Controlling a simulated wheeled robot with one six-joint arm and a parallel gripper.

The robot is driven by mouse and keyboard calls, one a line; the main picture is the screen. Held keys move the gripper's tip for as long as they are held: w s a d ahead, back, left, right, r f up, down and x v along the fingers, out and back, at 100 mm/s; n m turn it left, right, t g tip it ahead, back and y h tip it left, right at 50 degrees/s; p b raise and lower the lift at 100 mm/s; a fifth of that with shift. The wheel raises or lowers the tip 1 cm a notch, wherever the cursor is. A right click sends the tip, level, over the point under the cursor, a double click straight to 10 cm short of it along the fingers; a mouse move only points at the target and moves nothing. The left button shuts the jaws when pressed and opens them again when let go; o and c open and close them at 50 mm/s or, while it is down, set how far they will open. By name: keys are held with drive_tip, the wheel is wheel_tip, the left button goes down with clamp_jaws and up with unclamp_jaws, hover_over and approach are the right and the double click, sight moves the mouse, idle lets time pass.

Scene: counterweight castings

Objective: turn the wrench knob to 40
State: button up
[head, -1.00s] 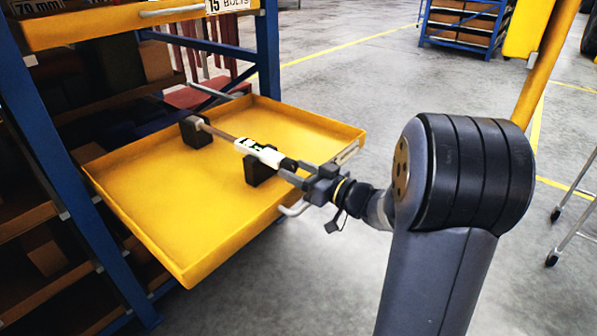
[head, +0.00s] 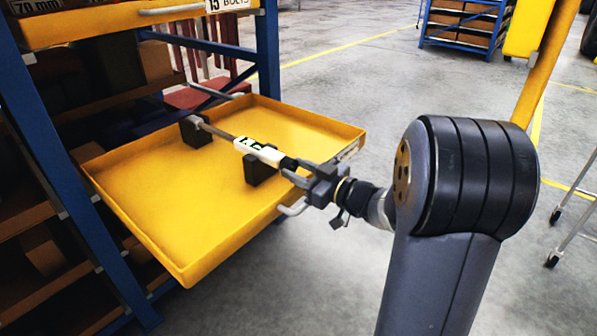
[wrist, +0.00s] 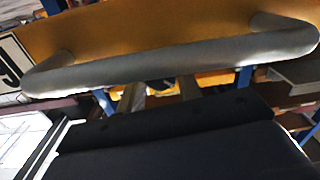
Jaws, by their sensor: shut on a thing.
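The wrench (head: 228,137) lies across two black blocks in the yellow drawer (head: 150,215). Its white scale sleeve (head: 260,152) carries black marks; a digit looks partly visible, but I cannot read the setting. The dark knob (head: 288,163) is at the wrench's near right end. My gripper (head: 300,172) is shut on the knob, with its fingers on either side of it, at the drawer's front edge. The wrist view shows the grey drawer handle (wrist: 170,68) close by and a dark shape below it; the knob cannot be made out there.
The near block (head: 260,170) and far block (head: 195,132) hold the wrench above the drawer floor. A grey handle (head: 294,208) juts from the drawer front, just below my gripper. Another yellow drawer (head: 110,27) is above.

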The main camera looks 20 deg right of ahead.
drive_tip(key=o, duration=1)
drive_tip(key=shift+c, duration=0.2)
drive_tip(key=p+v, duration=0.3)
drive_tip(key=v, duration=0.8)
